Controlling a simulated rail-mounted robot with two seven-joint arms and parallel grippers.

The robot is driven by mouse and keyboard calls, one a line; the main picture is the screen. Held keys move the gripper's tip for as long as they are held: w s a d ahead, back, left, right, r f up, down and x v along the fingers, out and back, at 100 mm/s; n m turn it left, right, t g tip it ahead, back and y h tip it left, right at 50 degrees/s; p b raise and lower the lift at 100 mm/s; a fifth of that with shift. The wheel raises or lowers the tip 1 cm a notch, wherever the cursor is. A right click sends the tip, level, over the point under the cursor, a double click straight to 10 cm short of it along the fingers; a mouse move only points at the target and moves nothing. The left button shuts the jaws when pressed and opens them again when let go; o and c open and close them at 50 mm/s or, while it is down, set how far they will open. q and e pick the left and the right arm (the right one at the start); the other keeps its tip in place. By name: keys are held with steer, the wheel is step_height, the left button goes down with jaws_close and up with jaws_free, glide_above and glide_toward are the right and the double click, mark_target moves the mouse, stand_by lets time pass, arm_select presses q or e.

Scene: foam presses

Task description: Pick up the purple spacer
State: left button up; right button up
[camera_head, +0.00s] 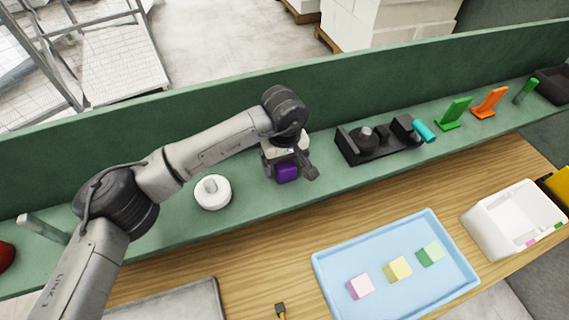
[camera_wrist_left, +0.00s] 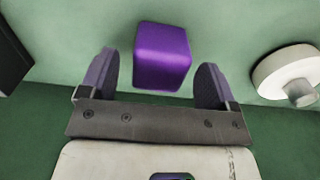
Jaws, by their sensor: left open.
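The purple spacer (camera_head: 287,174) sits on the green shelf near its middle, partly hidden by my left gripper (camera_head: 289,169) above it. In the left wrist view the purple spacer (camera_wrist_left: 162,52) is a rounded block just ahead of and between the two fingers of my left gripper (camera_wrist_left: 157,72). The fingers are open, with a gap visible on both sides of the block, and nothing is held. My right gripper is not in view.
A white round knobbed part (camera_head: 212,193) stands left of the spacer. A black fixture (camera_head: 378,143) with a teal cylinder (camera_head: 423,131) is to the right. Green and orange stands are farther right. A blue tray (camera_head: 400,297) with pastel blocks lies on the wooden table.

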arm_select(q)
steer(key=shift+f, duration=0.9)
steer(key=shift+c, duration=0.4)
steer(key=c, duration=1)
steer(key=shift+o, duration=0.2)
steer(key=shift+r, duration=0.1)
